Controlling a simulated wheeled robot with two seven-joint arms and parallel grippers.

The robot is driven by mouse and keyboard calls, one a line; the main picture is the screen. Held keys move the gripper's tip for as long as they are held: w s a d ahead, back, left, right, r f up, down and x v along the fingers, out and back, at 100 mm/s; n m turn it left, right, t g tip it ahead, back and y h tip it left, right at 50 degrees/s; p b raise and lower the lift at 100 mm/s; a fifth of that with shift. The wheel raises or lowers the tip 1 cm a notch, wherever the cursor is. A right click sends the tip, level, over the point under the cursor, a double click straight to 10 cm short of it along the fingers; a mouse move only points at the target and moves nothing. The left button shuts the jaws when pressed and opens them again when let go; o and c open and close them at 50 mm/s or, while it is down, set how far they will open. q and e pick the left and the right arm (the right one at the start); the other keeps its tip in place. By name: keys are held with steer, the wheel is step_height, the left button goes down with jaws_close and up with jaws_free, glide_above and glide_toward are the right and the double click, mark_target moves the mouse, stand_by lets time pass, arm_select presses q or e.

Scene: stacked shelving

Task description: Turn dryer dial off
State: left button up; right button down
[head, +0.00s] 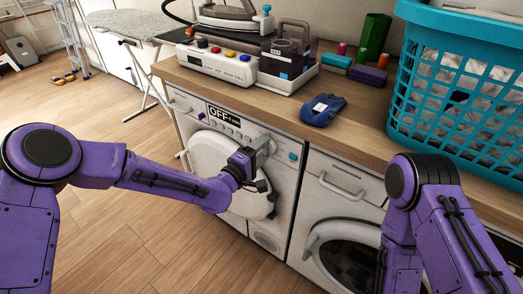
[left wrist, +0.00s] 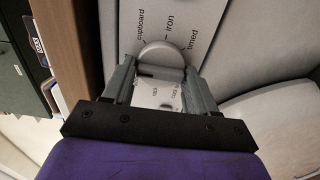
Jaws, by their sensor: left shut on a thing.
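The dryer (head: 283,200) is the left white machine under the wooden counter, with a round pale door (head: 212,160) and an "OFF" label at the upper left of its panel. In the left wrist view, the round grey dial (left wrist: 163,53) sits on the panel among the words "cupboard", "iron" and "timed". My left gripper (head: 262,145) is at the dryer's control panel. In the left wrist view, its fingers (left wrist: 163,76) are shut on the dial, one on each side. The gripper hides the dial in the head view. My right arm shows at the right, but its gripper is out of view.
A second front-loading machine (head: 345,250) stands to the right. The counter (head: 350,120) holds an iron (head: 228,12), a blue folded item (head: 323,110), spools and a teal laundry basket (head: 460,85). An ironing board (head: 130,22) stands at the back left. The wooden floor (head: 110,225) in front is clear.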

arm_select(q)
steer(key=shift+s+f, duration=0.1)
steer(key=shift+f, duration=0.05)
steer(key=o, duration=1)
steer(key=shift+a, duration=0.1)
steer(key=v, duration=1)
steer(key=shift+s+b, duration=0.2)
steer(key=shift+b, duration=0.1)
